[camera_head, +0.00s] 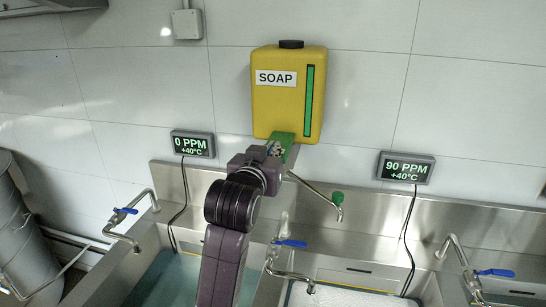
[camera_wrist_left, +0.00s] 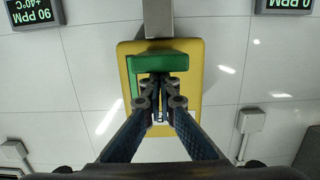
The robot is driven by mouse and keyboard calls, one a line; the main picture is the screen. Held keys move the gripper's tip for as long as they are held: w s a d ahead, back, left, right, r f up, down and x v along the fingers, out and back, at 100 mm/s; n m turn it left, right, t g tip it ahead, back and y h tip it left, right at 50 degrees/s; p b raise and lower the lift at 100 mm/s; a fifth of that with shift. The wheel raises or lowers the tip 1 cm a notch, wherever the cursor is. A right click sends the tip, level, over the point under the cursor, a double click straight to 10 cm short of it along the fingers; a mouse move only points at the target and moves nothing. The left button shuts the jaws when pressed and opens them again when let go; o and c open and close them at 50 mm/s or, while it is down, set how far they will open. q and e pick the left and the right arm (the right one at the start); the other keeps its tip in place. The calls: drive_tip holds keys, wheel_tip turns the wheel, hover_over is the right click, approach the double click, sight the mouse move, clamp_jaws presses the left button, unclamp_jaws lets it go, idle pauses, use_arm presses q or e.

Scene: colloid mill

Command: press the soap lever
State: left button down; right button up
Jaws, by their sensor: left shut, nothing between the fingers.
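The yellow soap dispenser (camera_head: 289,110), marked SOAP with a black cap, is on the tiled wall. Its green lever (camera_head: 288,140) is at its bottom edge, partly hidden by my left gripper (camera_head: 273,149). In the left wrist view the picture is turned over: the yellow dispenser (camera_wrist_left: 194,105) lies behind the green lever (camera_wrist_left: 160,62). There my left gripper (camera_wrist_left: 160,88) is shut and empty, its fingertips overlapping the lever's edge. I cannot tell whether they touch it. My right gripper is not in view.
A 0 PPM display (camera_head: 192,144) and a 90 PPM display (camera_head: 405,167) hang on either side. Below are metal sinks with blue-handled taps (camera_head: 292,243). A thin metal spout (camera_head: 318,193) with a green knob runs right of my gripper. A grey bin (camera_head: 25,235) stands far left.

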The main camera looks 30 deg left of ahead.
use_arm(q)
drive_tip(key=shift+s+f+t+b, duration=0.15)
drive_tip(key=shift+f+t+b, duration=1.15)
drive_tip(key=shift+b, duration=1.95)
drive_tip(key=f+b, duration=0.1)
drive_tip(key=f, duration=0.2)
drive_tip(key=shift+w+f, duration=0.15)
drive_tip(key=shift+w, duration=0.05)
